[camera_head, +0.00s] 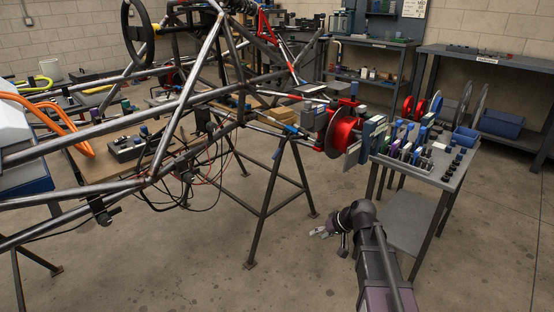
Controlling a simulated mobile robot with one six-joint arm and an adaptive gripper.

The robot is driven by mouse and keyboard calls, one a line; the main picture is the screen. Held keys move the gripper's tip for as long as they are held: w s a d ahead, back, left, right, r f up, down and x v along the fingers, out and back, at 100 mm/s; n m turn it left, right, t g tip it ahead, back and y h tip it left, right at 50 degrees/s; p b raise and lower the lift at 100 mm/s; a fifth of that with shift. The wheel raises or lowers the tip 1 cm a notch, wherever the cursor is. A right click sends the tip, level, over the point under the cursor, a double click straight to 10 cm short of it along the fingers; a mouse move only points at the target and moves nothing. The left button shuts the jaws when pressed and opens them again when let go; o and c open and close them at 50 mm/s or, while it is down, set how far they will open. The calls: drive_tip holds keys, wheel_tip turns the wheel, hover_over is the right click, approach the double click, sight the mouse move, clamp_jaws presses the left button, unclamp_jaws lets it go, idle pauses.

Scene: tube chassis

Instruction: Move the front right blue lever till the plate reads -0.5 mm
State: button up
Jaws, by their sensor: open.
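A thin blue part (279,148), which looks like a lever, slants down from the front suspension tubes of the chassis. I cannot tell for sure that it is the front right lever. A pale flat plate (354,158) stands upright beside the red hub and disc (341,131); no reading on it is legible. My gripper (323,232) is open and empty, low over the floor, below and in front of the hub. It is apart from the blue part, the plate and the chassis.
The tube chassis (185,90) rests on dark trestle stands (268,200). A grey tool table (452,165) with several blue, green and purple tools is on the right. Cables (190,180) hang under the frame. The concrete floor (200,260) in front is clear.

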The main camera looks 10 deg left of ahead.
drive_tip(key=w+a+r+t+y, duration=0.1)
drive_tip(key=w+a+r+y, duration=0.15)
drive_tip(key=w, duration=0.25)
drive_tip(key=w+a+r+t+y, duration=0.1)
drive_tip(key=w+a+r+y, duration=0.1)
drive_tip(key=w+r, duration=0.25)
drive_tip(key=t+y, duration=0.4)
approach(276, 154)
drive_tip(key=v, duration=0.4)
drive_tip(key=shift+w, duration=0.35)
drive_tip(key=shift+a, duration=0.15)
drive_tip(key=x, duration=1.3)
drive_tip(key=shift+w+a+f, duration=0.15)
drive_tip(key=shift+w+a, duration=0.05)
drive_tip(key=shift+a, duration=0.05)
clamp_jaws()
